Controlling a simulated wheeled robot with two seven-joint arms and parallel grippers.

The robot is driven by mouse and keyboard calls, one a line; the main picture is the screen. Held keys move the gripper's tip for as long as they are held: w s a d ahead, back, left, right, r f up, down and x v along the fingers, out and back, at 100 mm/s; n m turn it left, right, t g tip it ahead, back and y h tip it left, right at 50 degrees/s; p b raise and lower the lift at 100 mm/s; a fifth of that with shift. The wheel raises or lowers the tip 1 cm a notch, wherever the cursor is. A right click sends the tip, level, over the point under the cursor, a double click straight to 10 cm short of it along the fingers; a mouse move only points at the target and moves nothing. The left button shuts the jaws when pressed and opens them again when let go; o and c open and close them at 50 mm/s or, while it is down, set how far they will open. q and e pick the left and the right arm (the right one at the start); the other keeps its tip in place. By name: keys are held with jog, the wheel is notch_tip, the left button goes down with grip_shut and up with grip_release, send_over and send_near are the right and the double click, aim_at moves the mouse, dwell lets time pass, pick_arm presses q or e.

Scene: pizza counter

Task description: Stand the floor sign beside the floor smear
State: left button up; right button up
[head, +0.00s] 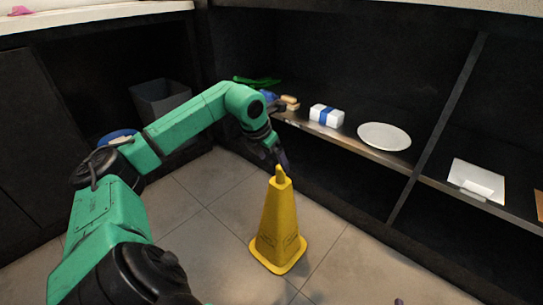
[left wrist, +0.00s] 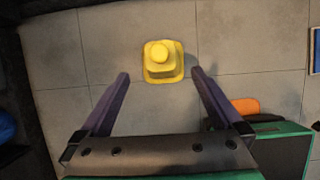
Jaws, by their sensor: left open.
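The yellow floor sign (head: 278,225) stands upright on the tiled floor in the middle of the head view. My left gripper (head: 281,158) is just above its narrow top in that view. In the left wrist view the sign (left wrist: 162,62) is seen from above, beyond the open fingers and roughly centred between their lines. My left gripper (left wrist: 159,78) is open and holds nothing. I cannot make out the floor smear in either view. A small purplish tip shows at the bottom edge of the head view; my right gripper cannot be made out clearly.
A shelf (head: 345,150) at the back right holds a white plate (head: 384,136), a white pack with a blue band (head: 327,115) and a white tray (head: 476,180). A grey bin (head: 160,99) stands at the back left. The floor around the sign is clear.

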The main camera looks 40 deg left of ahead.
pick_arm(q)
jog(key=s+d+f+h, duration=0.1)
jog(key=d+f+h, duration=0.25)
jog(key=d, duration=0.65)
jog(key=s+d+f+h, duration=0.1)
jog(key=d+f+h, duration=0.1)
jog(key=d+h, duration=0.5)
jog(key=s+d+r+n+t+h, duration=0.1)
jog(key=d+r+n+t+h, duration=0.15)
jog(key=d+n, duration=0.4)
jog(key=s+d+r+n+t+h, duration=0.1)
jog(key=d+n+t+h, duration=0.3)
jog(key=d, duration=0.3)
notch_tip(320, 180, down, 13)
jog(key=s+d+n+t+y, duration=0.1)
jog(key=n+y, duration=0.4)
jog(key=n, duration=0.7)
jog(key=s+d+n+t+y, duration=0.1)
jog(key=s+n+t+y, duration=0.1)
jog(key=n, duration=0.9)
jog(key=t+y, duration=0.1)
jog(key=y, duration=0.1)
jog(key=shift+f+n+y, duration=0.15)
jog(key=shift+n+y, duration=0.2)
jog(key=shift+y, duration=0.05)
